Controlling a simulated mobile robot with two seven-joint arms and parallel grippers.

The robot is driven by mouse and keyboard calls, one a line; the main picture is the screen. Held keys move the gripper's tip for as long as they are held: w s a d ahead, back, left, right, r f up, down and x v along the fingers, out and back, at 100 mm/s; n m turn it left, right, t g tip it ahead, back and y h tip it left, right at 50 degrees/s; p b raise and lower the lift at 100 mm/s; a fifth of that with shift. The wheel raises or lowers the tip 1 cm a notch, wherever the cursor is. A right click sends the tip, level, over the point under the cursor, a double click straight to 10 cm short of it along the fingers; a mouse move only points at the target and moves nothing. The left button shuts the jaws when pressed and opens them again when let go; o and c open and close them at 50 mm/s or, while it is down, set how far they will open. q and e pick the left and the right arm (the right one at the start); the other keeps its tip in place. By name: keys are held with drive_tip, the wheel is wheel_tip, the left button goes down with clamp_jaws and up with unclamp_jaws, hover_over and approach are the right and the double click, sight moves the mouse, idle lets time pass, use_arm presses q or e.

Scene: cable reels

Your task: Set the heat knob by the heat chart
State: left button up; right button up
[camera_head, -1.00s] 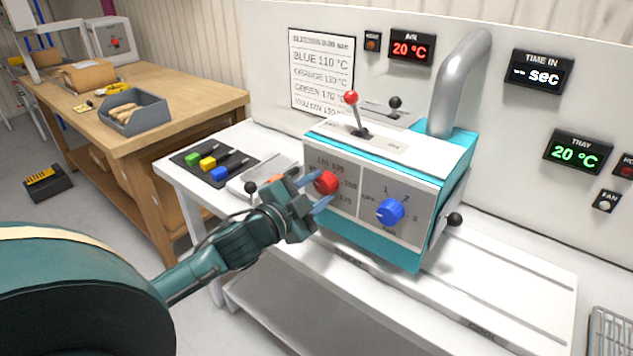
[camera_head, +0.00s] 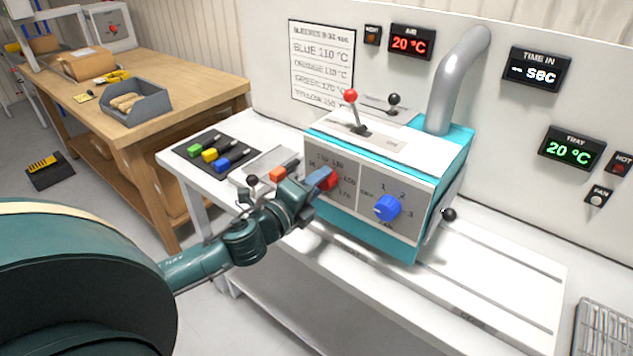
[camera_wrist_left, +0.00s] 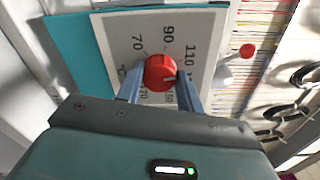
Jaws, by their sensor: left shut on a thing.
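The red heat knob (camera_head: 329,180) is on the left of the front panel of the teal and white heater box (camera_head: 350,231). My left gripper (camera_head: 320,183) is shut on the knob. In the left wrist view the knob (camera_wrist_left: 160,73) sits between the two blue-grey fingers (camera_wrist_left: 160,88), with scale numbers such as 70, 90 and 110 around it. Part of the scale is hidden. The heat chart (camera_head: 321,66) hangs on the wall behind, listing blue 110 °C and other colours in fainter print. My right gripper is not in view.
A blue knob (camera_head: 388,208) sits right of the red one. A red-tipped lever (camera_head: 351,97) stands on the box top. Green, yellow and blue pieces lie on a dark tray (camera_head: 190,150). The air display (camera_head: 411,43) reads 20 °C. The bench front (camera_head: 480,290) is clear.

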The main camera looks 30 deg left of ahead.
use_arm(q)
drive_tip(key=m, duration=0.6)
drive_tip(key=shift+m+y, duration=0.3)
idle(0.5)
drive_tip(key=o, duration=1)
drive_tip(key=shift+s+a+r+b, duration=0.15)
drive_tip(key=shift+s+b, duration=0.65)
drive_tip(key=shift+s, duration=2.5)
drive_tip(key=shift+s+a+r+b, duration=0.1)
drive_tip(key=shift+s+b, duration=0.7)
drive_tip(key=shift+s, duration=2.5)
